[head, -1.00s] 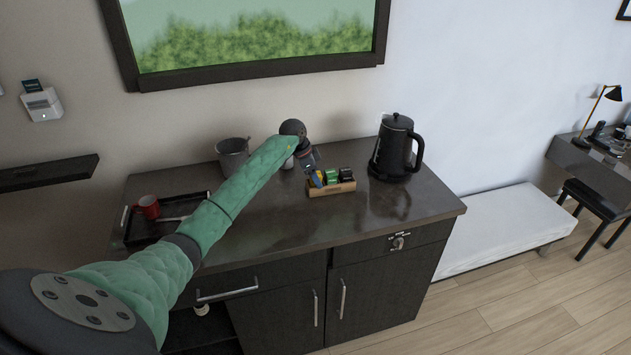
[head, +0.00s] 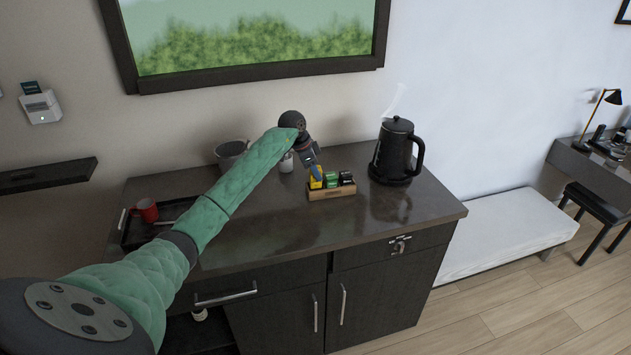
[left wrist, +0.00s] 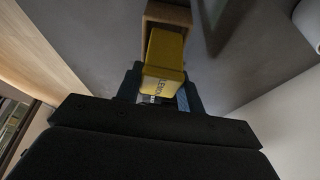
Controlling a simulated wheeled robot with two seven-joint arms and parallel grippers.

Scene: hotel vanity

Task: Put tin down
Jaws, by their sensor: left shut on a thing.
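A yellow tin (head: 316,179) with dark lettering is between the fingers of my left gripper (head: 313,167). The tin is at the left end of a small wooden holder (head: 333,193) on the dark counter. In the left wrist view the yellow tin (left wrist: 165,55) is held upright between the fingers (left wrist: 160,88), with the holder's wooden edge (left wrist: 168,12) just beyond it. I cannot tell whether the tin touches the holder's floor. Green and black tins (head: 332,180) stand in the holder to its right. My right gripper is out of view.
A black kettle (head: 396,155) stands on the counter to the right of the holder, with steam above it. A grey bucket (head: 229,152) and a small white jar (head: 286,163) stand behind my arm. A tray (head: 135,232) with a red mug (head: 147,210) is at left. The front counter is clear.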

